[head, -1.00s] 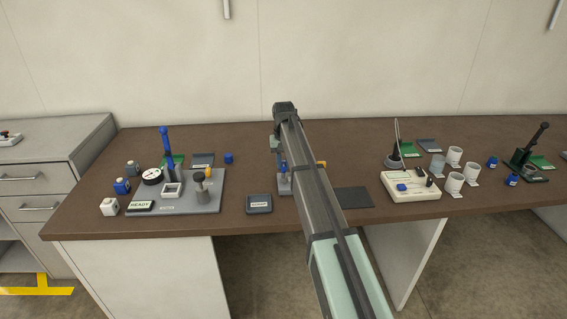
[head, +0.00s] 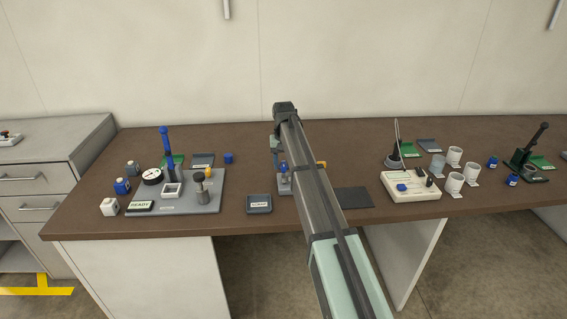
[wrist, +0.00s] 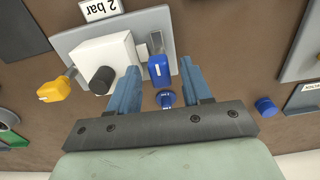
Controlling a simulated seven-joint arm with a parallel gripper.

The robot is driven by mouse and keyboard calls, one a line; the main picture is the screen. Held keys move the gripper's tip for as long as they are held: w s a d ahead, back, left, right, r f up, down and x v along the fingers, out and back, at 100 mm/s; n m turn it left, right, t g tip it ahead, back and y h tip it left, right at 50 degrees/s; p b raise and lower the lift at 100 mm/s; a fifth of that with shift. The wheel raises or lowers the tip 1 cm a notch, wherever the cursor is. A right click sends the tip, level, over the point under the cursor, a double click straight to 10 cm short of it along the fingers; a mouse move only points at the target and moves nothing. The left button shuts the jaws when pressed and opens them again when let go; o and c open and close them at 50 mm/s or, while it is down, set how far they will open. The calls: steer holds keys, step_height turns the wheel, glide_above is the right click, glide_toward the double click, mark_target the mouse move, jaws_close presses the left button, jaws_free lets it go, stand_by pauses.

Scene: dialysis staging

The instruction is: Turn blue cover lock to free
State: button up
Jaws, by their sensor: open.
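A grey plate (wrist: 70,43) in the wrist view carries a white block with a black knob (wrist: 102,80), a yellow handle (wrist: 56,88) and a blue lever-like tab (wrist: 159,70) beside a slot. The blue tab looks like the cover lock; its marking is too small to read. A round blue knob (wrist: 166,98) sits nearer the gripper's palm. My gripper (wrist: 159,66) is open, with one finger on each side of the blue tab; I cannot tell whether either touches it. In the head view my arm hides most of this unit (head: 284,186).
A "2 bar" label (wrist: 100,9) lies beyond the plate. A blue cap (wrist: 265,106) is at the right. In the head view, a grey station (head: 195,205) with a blue lever stands left, a labelled dark tray (head: 258,204) front centre, and a cream box (head: 411,188) right.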

mark_target(283, 164)
step_height(283, 164, up, 14)
stand_by(0.6)
steer(key=shift+f, duration=0.1)
